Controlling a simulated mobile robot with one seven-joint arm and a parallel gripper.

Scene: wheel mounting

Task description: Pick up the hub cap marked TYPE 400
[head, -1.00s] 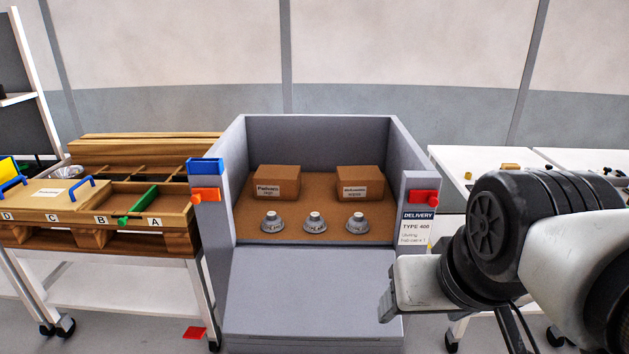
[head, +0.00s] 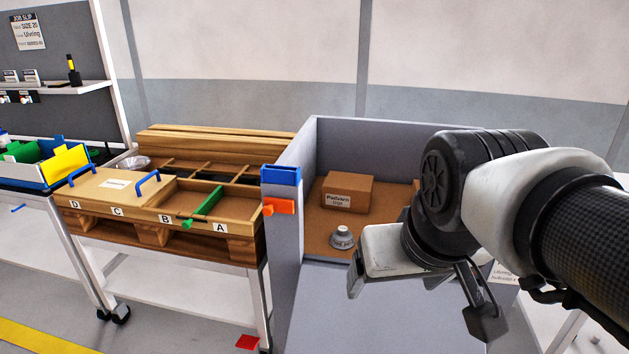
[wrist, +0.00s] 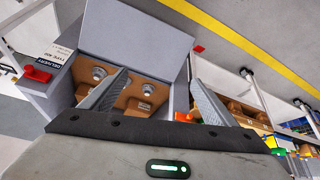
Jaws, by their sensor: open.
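One grey hub cap (head: 342,238) stands on the brown floor of the grey delivery bin (head: 288,215) in the head view. Its marking is too small to read. The rest of the row is hidden behind my arm there. The wrist view shows a hub cap (wrist: 99,73) left of my left finger and another hub cap (wrist: 138,77) between the fingers. I cannot tell which is TYPE 400. My gripper (head: 420,298) is open and empty, in front of and above the bin, apart from the caps. It also shows in the wrist view (wrist: 160,77).
A carton (head: 347,193) stands behind the caps. The bin's side walls rise around them, with a lowered front flap (wrist: 140,35). A wooden compartment tray (head: 190,208) with a green divider stands left of the bin. A red tab (wrist: 38,75) projects from one bin wall.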

